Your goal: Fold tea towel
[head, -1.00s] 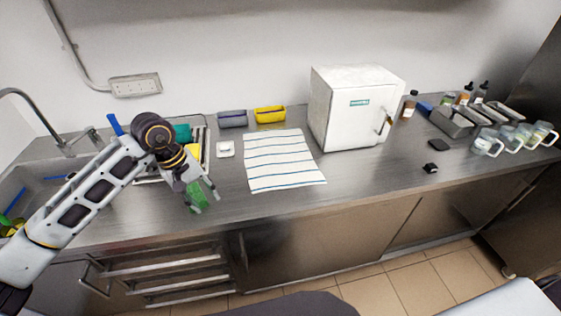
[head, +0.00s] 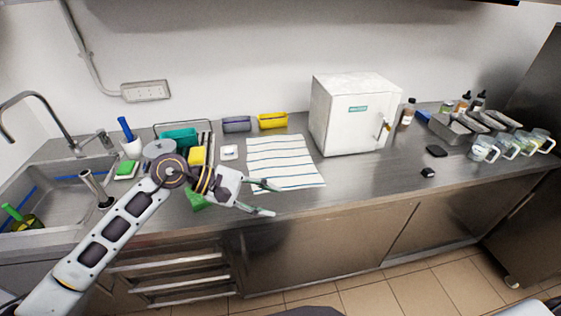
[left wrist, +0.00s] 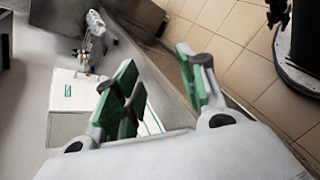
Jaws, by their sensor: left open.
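The tea towel (head: 285,157), white with dark blue stripes, lies flat and spread out on the steel counter in the head view. A small part of it shows behind the fingers in the left wrist view (left wrist: 152,120). My left gripper (head: 270,199) is open and empty. In the head view its fingers are at the towel's lower left, by the counter's front edge; I cannot tell their height above it. Its green finger pads show in the left wrist view (left wrist: 160,88). My right gripper is not in view.
A white box-shaped freezer (head: 352,115) stands right of the towel. A white square item (head: 229,152), a grey bin (head: 236,124) and a yellow bin (head: 272,121) sit left of and behind it. A sink (head: 60,190) is at the left. Jugs (head: 484,148) stand far right. Counter between is clear.

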